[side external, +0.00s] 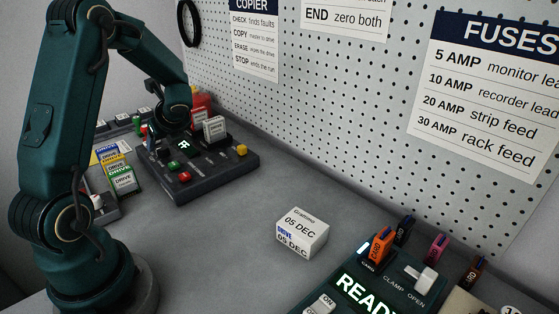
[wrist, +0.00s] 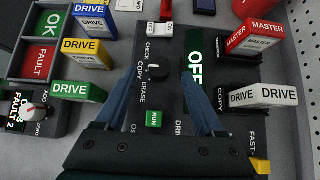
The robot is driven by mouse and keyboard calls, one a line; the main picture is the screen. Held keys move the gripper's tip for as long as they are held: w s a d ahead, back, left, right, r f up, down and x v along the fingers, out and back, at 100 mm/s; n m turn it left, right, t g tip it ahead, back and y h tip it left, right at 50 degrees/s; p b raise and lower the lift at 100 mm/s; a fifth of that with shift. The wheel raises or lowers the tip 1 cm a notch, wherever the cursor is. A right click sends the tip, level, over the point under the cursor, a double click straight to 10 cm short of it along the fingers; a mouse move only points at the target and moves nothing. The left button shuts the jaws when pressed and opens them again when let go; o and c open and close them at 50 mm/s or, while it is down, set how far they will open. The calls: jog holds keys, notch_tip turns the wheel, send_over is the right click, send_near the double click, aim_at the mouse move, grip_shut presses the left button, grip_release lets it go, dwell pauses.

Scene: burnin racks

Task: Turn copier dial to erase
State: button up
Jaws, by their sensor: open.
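The black copier (wrist: 178,138) lies under my gripper in the wrist view; it also shows in the side view (side external: 210,180). Its dark dial (wrist: 152,71) stands beside the labels CHECK, COPY and ERASE. A small pale mark shows on the dial, but I cannot tell which label it points to. My gripper (wrist: 158,77) is open, its two blue-grey fingers on either side of the dial with gaps visible. I cannot tell the height of the fingertips over the dial. The copier display (wrist: 195,62) is lit and partly hidden by a finger; it seems to read OFF.
A Grammo box (side external: 302,231) lies on the bench.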

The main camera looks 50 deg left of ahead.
aim_at(163, 148)
jog(key=shift+x, duration=1.9)
grip_shut()
jog(key=n+g, duration=0.3)
jog(key=shift+w+n, duration=0.25)
jog(key=shift+n, duration=0.15)
jog(key=shift+w+n+g+h, duration=0.1)
jog(key=shift+n+g+h, duration=0.95)
jog(key=shift+n, duration=0.75)
jog(key=shift+g, duration=0.25)
